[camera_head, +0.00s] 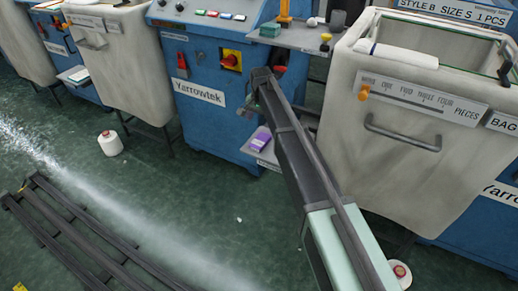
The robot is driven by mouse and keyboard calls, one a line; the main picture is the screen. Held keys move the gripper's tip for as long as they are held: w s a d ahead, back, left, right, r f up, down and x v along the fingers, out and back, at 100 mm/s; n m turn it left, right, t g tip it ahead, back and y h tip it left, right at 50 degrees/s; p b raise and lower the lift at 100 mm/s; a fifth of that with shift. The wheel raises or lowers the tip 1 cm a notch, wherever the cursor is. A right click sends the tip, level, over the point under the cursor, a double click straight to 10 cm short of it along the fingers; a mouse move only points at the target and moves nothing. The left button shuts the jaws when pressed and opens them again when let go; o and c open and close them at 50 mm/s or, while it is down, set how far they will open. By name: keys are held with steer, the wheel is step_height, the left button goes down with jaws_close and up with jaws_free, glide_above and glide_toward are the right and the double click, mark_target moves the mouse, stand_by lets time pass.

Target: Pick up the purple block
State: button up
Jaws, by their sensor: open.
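The purple block (260,139) lies on a small grey shelf (263,157) low on the front of the blue machine. It looks like a small flat box with a pale lower edge. My arm reaches up from the bottom right and partly hides the right part of the shelf. My gripper (247,109), small in view, is above and slightly left of the block. It is open, appears empty and looks apart from the block. The exact gap and the fingertips are hard to make out.
The blue machine (205,130) carries a red switch (231,59). An upper shelf (290,37) holds a green block (271,29) and small items. A cream bin (420,150) stands right of my arm. A yarn cone (110,143) and dark rails (75,240) are on the floor.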

mark_target(260, 140)
step_height(260, 140, down, 11)
steer(key=b, duration=1)
steer(key=shift+w, duration=0.1)
steer(key=shift+r, duration=0.3)
steer(key=c, duration=1.1)
